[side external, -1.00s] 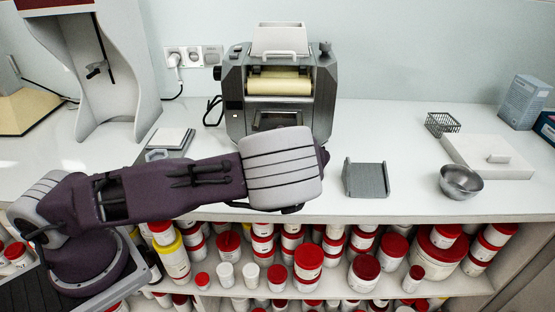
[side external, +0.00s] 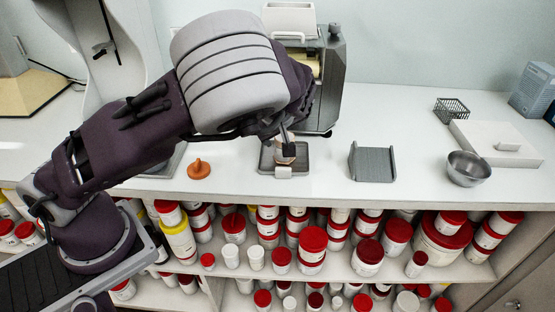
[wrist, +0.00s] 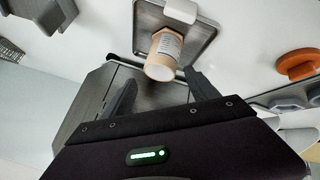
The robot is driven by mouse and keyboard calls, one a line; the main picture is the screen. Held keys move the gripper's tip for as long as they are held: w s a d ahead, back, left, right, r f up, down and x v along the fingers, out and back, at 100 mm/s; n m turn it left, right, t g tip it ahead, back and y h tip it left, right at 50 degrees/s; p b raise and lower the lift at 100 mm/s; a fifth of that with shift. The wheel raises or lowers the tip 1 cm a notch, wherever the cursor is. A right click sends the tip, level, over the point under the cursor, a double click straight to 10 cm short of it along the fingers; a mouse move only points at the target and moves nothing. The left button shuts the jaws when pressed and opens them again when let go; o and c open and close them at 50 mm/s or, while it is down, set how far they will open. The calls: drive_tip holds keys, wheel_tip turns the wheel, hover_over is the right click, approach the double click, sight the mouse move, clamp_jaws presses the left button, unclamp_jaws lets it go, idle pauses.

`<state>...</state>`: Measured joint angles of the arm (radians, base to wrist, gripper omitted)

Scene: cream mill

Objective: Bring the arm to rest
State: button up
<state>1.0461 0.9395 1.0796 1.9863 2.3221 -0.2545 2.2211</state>
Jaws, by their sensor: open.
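My gripper (wrist: 163,92) is open, its two dark fingers spread apart in the wrist view. A small peach jar with a white label (wrist: 165,52) stands on a grey metal tray (wrist: 198,50), just beyond and between the fingertips as seen there; I cannot tell the exact gap. In the side external view my gripper (side external: 284,140) is over the tray (side external: 266,166) in front of the grey mill (side external: 328,85). The jar there is partly hidden by a finger. My arm covers the left part of the mill.
An orange knobbed piece (side external: 199,170) lies left of the tray. To the right are a grey ribbed stand (side external: 372,162), a metal bowl (side external: 468,168), a white slab (side external: 490,140) and a wire basket (side external: 451,110). Shelves of red-lidded jars (side external: 312,243) are below the counter's front edge.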

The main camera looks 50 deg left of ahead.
drive_tip(key=s+a+r+m+t+h, duration=0.1)
drive_tip(key=s+a+r+m, duration=0.3)
drive_tip(key=m, duration=0.8)
drive_tip(key=s+r+m+t, duration=0.1)
drive_tip(key=s+r+m, duration=0.3)
drive_tip(key=m, duration=0.8)
drive_tip(key=s+a+r+m+h, duration=0.1)
drive_tip(key=s+a+r+m, duration=0.1)
drive_tip(key=r+m, duration=0.65)
drive_tip(key=s+d+n+g+h, duration=0.1)
drive_tip(key=s+d+n, duration=0.4)
drive_tip(key=s+n, duration=0.3)
drive_tip(key=s+d+f+n+g+h, duration=0.1)
drive_tip(key=s+d+n+h, duration=0.1)
drive_tip(key=s+d+n, duration=0.4)
drive_tip(key=s+n, duration=0.3)
drive_tip(key=s, duration=0.2)
drive_tip(key=shift+d, duration=0.3)
